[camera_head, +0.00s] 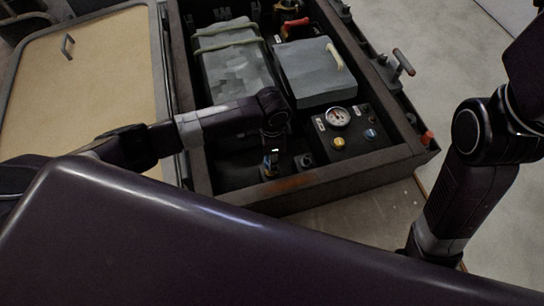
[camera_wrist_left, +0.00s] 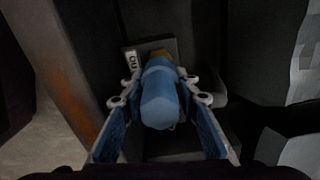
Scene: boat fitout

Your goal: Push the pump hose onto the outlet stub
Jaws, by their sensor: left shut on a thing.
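My left gripper (camera_head: 271,168) reaches down into the front left of the open compartment in the head view. In the left wrist view, the left gripper (camera_wrist_left: 161,110) is shut on a thick blue hose (camera_wrist_left: 160,105), one finger on each side. The hose's far end lines up with a brass-coloured outlet stub (camera_wrist_left: 160,53) on a grey block, beside a label reading about "OU". The hose end and the stub look to be touching. I cannot tell how far the hose covers the stub. My right arm shows at the right of the head view, but its gripper is not visible.
The compartment's dark rim (camera_head: 330,192) surrounds the gripper closely at the front. A panel with a round gauge (camera_head: 338,117) and a yellow knob (camera_head: 338,143) lies to the right. Grey boxes (camera_head: 315,72) stand behind. A beige hatch panel (camera_head: 95,85) lies left.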

